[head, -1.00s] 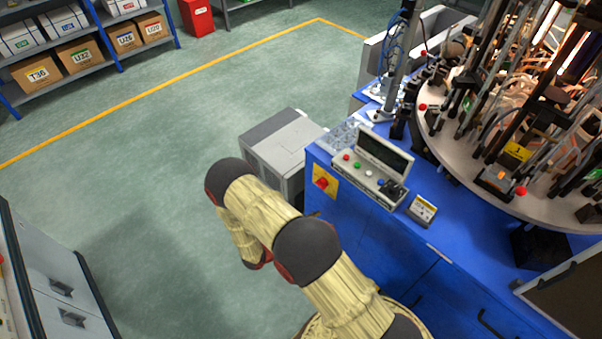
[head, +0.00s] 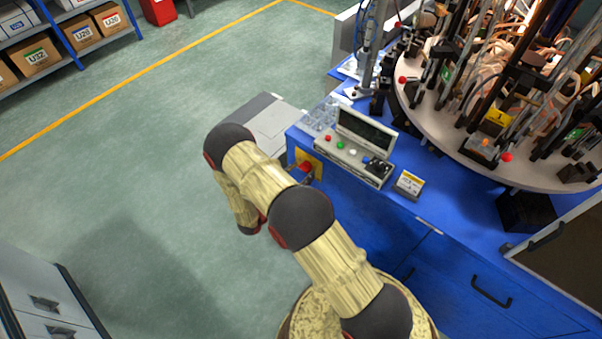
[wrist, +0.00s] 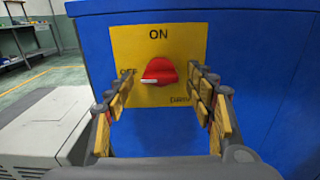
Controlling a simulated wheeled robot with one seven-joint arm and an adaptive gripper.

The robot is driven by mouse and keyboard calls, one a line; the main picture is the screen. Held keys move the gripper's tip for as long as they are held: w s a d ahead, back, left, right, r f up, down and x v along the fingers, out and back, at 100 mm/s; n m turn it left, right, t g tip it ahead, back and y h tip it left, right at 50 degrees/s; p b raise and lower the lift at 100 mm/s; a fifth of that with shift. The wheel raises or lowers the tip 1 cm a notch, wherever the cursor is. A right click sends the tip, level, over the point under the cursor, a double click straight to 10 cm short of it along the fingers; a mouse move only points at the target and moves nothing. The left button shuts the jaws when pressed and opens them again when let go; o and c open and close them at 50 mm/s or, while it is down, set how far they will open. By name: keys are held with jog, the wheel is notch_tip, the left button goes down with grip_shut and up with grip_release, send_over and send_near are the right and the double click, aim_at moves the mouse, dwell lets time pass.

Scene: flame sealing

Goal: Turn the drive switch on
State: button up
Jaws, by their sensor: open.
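The drive switch is a red rotary knob (wrist: 160,72) on a yellow plate (wrist: 190,42), set in the blue cabinet front. The plate reads ON at the top, OFF at the left and DRIVE at the lower right. The knob's white-marked end points left, towards OFF. My gripper (wrist: 157,80) is open, with one finger on each side of the knob in the wrist view; contact cannot be told. In the head view the knob (head: 306,167) and plate (head: 317,163) show just beyond my arm, partly covered by it; my gripper is hidden there.
A grey unit (head: 268,124) stands left of the cabinet. A large round machine table (head: 450,135) is at the right. Floor to the left is clear.

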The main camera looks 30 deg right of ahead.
jog(key=shift+d, duration=0.2)
jog(key=shift+c, duration=0.7)
jog(key=c, duration=1)
